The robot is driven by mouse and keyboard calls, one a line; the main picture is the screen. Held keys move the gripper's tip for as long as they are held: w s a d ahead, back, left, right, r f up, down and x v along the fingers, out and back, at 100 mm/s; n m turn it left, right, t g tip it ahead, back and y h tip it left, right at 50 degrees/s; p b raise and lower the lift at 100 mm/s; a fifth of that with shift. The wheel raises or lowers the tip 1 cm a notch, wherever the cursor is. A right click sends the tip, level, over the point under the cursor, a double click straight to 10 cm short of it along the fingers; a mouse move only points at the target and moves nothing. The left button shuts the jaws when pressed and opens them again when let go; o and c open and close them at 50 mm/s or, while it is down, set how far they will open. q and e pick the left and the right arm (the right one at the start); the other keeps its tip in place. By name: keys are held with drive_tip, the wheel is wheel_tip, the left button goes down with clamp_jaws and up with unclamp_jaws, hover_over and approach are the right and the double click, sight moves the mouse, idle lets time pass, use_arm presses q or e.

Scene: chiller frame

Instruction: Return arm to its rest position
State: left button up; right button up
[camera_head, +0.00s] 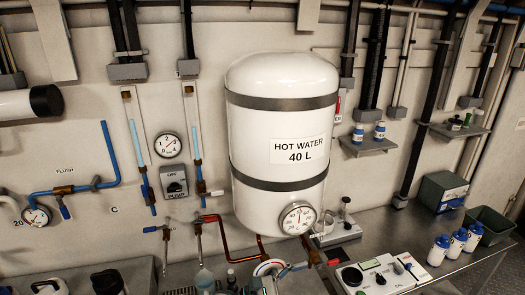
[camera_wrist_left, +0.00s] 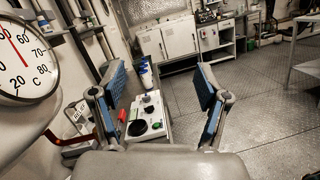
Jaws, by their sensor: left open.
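My left gripper (camera_wrist_left: 160,88) shows in the left wrist view with its two blue-padded fingers spread wide apart. Nothing is held between them. Beyond the gap are a grey control panel (camera_wrist_left: 146,114) with dark round knobs and several white bottles on the bench. A large round temperature dial (camera_wrist_left: 25,58) is close by on the left of that view. I cannot make out my left arm or gripper in the head view. My right gripper shows in neither view.
A white hot water tank (camera_head: 280,125) hangs on the wall, with a dial (camera_head: 297,218) and red-brown pipes low on it. The bench holds a panel (camera_head: 380,275), white bottles (camera_head: 438,250) and a green bin (camera_head: 490,224). Open floor (camera_wrist_left: 240,125) lies right in the wrist view.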

use_arm(q)
drive_tip(key=w+a+f+n+t+y, duration=0.25)
drive_tip(key=a+n+t+y, duration=0.4)
drive_tip(key=n, duration=0.85)
drive_tip(key=w+a+f+n+t+y, duration=0.2)
drive_tip(key=a+f+n+t+y, duration=0.15)
drive_tip(key=a+n+t, duration=0.7)
drive_tip(key=s+a+f+n+g+y, duration=0.2)
drive_tip(key=a+f+n+y, duration=0.25)
drive_tip(key=f+n, duration=0.4)
drive_tip(key=s+a+f+n+g+y, duration=0.25)
drive_tip(key=a+f+n+y, duration=0.2)
drive_tip(key=f+n, duration=0.45)
drive_tip(key=s+a+f+n+g, duration=0.2)
drive_tip(key=s+f+n+g, duration=0.25)
drive_tip(key=s, duration=0.45)
drive_tip(key=s+a+f+n+g+y, duration=0.1)
drive_tip(key=s+a+f+n+g, duration=0.2)
drive_tip(key=s+f, duration=0.45)
drive_tip(key=s+a+f+n+g, duration=0.1)
drive_tip(key=s+f+n+g, duration=0.35)
drive_tip(key=s, duration=0.65)
drive_tip(key=s+f, duration=0.2)
drive_tip(key=f, duration=1.2)
drive_tip(key=s+f+m+g, duration=0.1)
drive_tip(key=f, duration=1.3)
drive_tip(key=shift+s+f, duration=0.4)
drive_tip(key=shift+g, duration=0.25)
